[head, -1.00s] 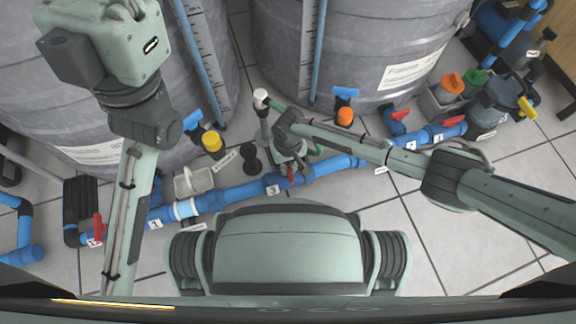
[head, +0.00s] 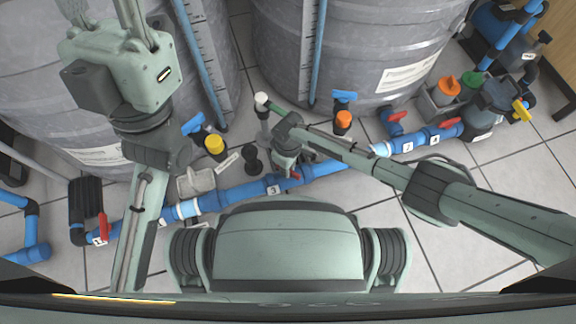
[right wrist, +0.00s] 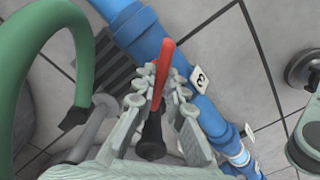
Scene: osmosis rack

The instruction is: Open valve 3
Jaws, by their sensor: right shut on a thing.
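Valve 3 sits on the blue pipe (head: 237,194) in front of the tanks, beside the white label 3 (head: 274,190). Its red handle (right wrist: 162,68) stands between the fingers of my right gripper (right wrist: 163,106) in the right wrist view, with label 3 (right wrist: 200,80) to its right. In the head view my right gripper (head: 289,168) is at this valve, shut on the handle, and only a bit of red shows. My left gripper (head: 112,18) is high at the left of the head view; its fingertips are cut off by the top edge.
Two grey tanks (head: 350,55) stand behind the pipe. Orange-topped (head: 344,119) and yellow-topped (head: 215,145) fittings stand close by. Another red handle (head: 103,226) is at the far left, and others (head: 396,119) at the right. A green hose (right wrist: 30,45) curves beside my right gripper.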

